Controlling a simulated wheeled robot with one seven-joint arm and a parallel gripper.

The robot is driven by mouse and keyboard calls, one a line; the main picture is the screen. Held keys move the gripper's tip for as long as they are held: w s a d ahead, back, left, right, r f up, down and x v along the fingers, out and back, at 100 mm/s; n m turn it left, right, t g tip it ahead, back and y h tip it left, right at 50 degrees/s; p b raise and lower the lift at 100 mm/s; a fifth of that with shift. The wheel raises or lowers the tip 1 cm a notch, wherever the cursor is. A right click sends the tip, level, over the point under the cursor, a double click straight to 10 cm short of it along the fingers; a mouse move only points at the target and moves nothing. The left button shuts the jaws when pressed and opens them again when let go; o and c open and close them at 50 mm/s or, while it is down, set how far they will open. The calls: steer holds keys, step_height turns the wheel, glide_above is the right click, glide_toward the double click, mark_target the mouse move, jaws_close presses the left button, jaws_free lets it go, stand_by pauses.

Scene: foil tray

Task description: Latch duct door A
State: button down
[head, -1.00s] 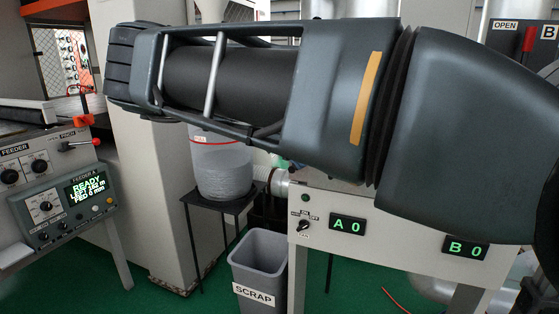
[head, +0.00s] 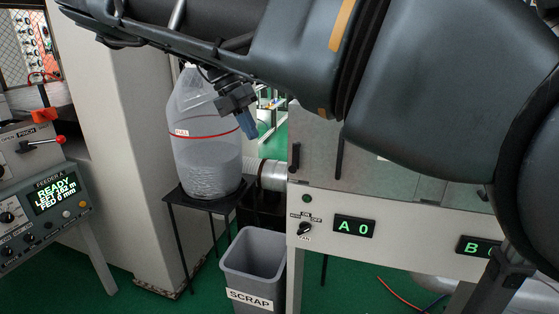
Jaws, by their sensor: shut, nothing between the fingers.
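My gripper (head: 247,124) hangs below my arm near the middle of the head view, with blue fingertips pointing down. The fingers are shut and empty, in front of or beside the right side of a clear container. Below and right is a grey cabinet (head: 292,222) with a lit "A 0" display (head: 354,226). Dark upright handle-like parts (head: 295,160) show on its upper face, left of my arm. I cannot tell which part is duct door A or its latch, and my arm hides much of the cabinet's upper part.
The clear container (head: 200,135), with a red FULL line, stands on a black stand (head: 200,198). A grey duct pipe (head: 272,175) enters the cabinet. A SCRAP bin (head: 232,270) stands on the green floor. The feeder A panel (head: 45,205) is at left.

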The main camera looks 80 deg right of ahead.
mark_target(295, 158)
steer(key=s+a+f+p, duration=0.1)
steer(key=s+f+p, duration=0.2)
steer(key=s+f, duration=0.5)
steer(key=shift+s, duration=0.15)
